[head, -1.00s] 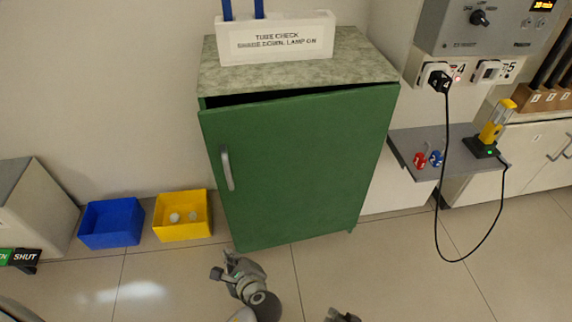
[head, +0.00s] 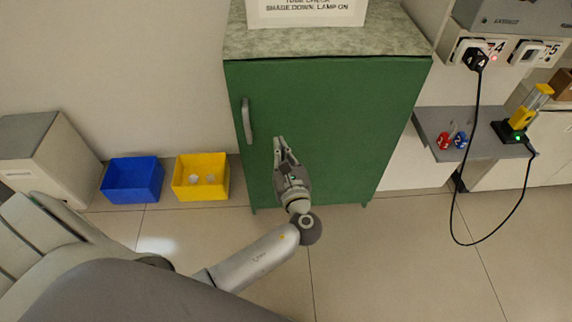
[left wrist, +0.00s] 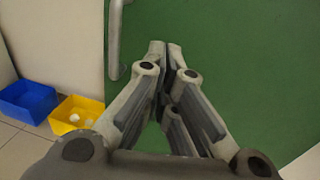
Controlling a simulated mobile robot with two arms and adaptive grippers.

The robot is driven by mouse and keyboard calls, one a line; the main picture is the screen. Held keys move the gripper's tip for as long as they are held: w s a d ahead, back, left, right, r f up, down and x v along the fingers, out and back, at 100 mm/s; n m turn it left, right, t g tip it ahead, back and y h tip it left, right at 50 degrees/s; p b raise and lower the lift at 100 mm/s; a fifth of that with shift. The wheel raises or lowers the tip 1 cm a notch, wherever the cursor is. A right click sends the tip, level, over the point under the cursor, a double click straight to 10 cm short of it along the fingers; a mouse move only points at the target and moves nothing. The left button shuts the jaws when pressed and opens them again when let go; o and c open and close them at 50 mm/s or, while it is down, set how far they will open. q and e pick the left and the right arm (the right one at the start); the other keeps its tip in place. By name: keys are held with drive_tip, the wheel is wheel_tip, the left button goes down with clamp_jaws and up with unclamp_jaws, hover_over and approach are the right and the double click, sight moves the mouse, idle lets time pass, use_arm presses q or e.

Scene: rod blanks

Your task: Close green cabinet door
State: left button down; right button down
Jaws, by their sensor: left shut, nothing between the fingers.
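The green cabinet door (head: 345,130) faces me in the head view and fills much of the left wrist view (left wrist: 235,60). Its top edge now sits flush under the speckled cabinet top (head: 330,37), with no dark gap showing. A grey vertical handle (head: 247,120) is on the door's left side; it also shows in the left wrist view (left wrist: 116,40). My left gripper (head: 280,142) is shut and empty, its fingertips at the door's face, right of and a little below the handle. Whether they touch the door I cannot tell. My right gripper is not in view.
A blue bin (head: 132,179) and a yellow bin (head: 201,177) with white pieces stand on the floor left of the cabinet. A grey shelf (head: 490,152) with a yellow lamp (head: 530,107) is at right. A black cable (head: 456,200) hangs to the floor.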

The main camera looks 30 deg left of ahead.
use_arm(q)
drive_tip(key=x, duration=0.5)
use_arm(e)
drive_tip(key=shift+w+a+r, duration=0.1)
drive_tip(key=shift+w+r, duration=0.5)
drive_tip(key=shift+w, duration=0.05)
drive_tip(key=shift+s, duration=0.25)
